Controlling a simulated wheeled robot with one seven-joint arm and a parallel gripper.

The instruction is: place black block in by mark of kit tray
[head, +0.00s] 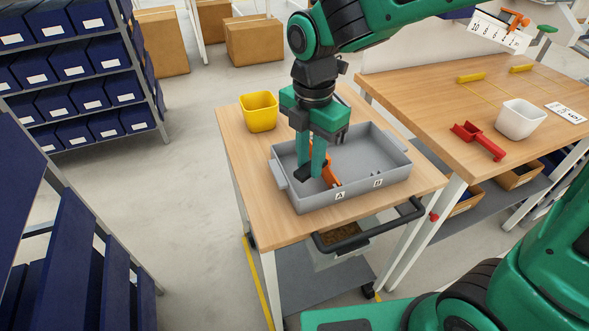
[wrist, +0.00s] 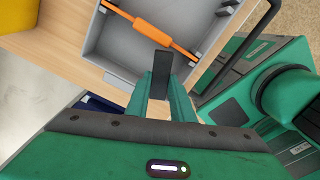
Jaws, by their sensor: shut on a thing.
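My gripper (head: 315,168) is shut on the black block (head: 309,172), over the left part of the grey kit tray (head: 376,187). In the wrist view the block (wrist: 161,74) sticks out from between the green fingertips of my gripper (wrist: 164,90). The tray's front wall has a white mark A (head: 340,195) at the left and a white mark B (head: 378,183) further right. An orange tool (wrist: 150,28) lies in the tray beside the block. I cannot tell whether the block touches the tray floor.
The tray stands on a wooden-topped cart (head: 255,218) with a black handle (head: 370,232). A yellow bin (head: 259,112) is behind it at the left. On the bench (head: 430,108) at the right are a red scoop (head: 478,139) and a white bin (head: 521,117). The tray's right half looks mostly clear.

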